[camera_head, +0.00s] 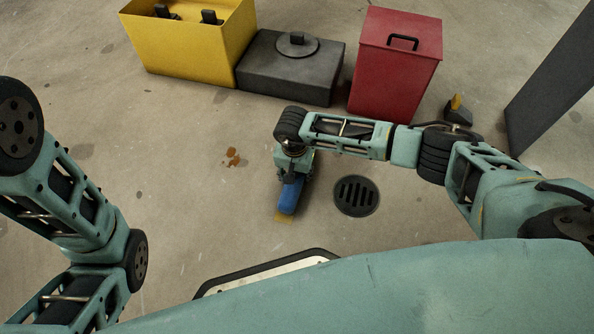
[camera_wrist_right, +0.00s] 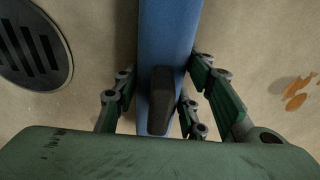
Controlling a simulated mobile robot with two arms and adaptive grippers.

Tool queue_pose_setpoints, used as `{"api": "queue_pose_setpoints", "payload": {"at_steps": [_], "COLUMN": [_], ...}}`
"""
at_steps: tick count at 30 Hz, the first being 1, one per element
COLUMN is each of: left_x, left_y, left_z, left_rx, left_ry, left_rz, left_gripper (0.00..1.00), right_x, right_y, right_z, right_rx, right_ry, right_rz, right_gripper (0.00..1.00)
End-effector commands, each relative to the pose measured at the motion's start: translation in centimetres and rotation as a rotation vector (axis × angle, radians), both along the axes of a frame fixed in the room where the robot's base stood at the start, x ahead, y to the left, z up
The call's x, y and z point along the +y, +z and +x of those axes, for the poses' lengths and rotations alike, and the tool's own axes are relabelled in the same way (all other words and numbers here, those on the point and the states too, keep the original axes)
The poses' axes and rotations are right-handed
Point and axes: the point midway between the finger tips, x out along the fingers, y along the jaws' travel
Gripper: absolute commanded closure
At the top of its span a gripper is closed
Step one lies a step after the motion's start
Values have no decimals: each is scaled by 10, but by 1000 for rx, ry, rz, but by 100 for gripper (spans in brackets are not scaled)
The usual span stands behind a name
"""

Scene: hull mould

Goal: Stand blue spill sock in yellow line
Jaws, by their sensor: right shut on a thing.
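My right gripper (camera_head: 293,170) is shut on the blue spill sock (camera_head: 290,195) above the floor, left of the drain. In the right wrist view the sock (camera_wrist_right: 170,35) runs up between the green fingers (camera_wrist_right: 160,92), with a dark block on its near part. A small yellow patch (camera_head: 284,218) shows on the floor at the sock's lower end; I cannot tell whether they touch, and most of any yellow line is hidden. My left arm is at the left, its gripper out of view.
A round floor drain (camera_head: 356,195) lies right of the sock, and orange-brown spots (camera_head: 235,157) lie to its left. A yellow bin (camera_head: 190,45), a dark grey box (camera_head: 290,70) and a red lidded bin (camera_head: 397,65) stand behind. A dark panel (camera_head: 550,85) is at right.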

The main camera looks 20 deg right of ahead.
Motion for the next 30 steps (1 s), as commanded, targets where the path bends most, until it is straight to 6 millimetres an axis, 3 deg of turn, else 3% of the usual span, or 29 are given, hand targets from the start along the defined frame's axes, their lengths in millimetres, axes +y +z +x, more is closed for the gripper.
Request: {"api": "queue_pose_setpoints", "payload": {"at_steps": [3,4,11,22,26,30], "left_x": [0,0,0,1,0,0], "left_y": [0,0,0,0,0,0], "left_z": [0,0,0,-2,-2,-2], "left_rx": [0,0,-1,-4,-4,-4], "left_ry": [0,0,0,1,1,1], "left_rz": [0,0,1,1,1,1], "left_gripper": [60,60,60,60,60,60], "right_x": [0,0,0,0,1,3], "right_y": [1,1,1,5,22,52], "right_z": [1,1,0,0,0,-3], "right_rx": [-1,-1,-1,-1,-4,-5], "right_ry": [0,0,0,1,0,1], "right_rz": [0,0,0,-1,-1,0], "right_gripper": [94,59,40,40,40,40]}}
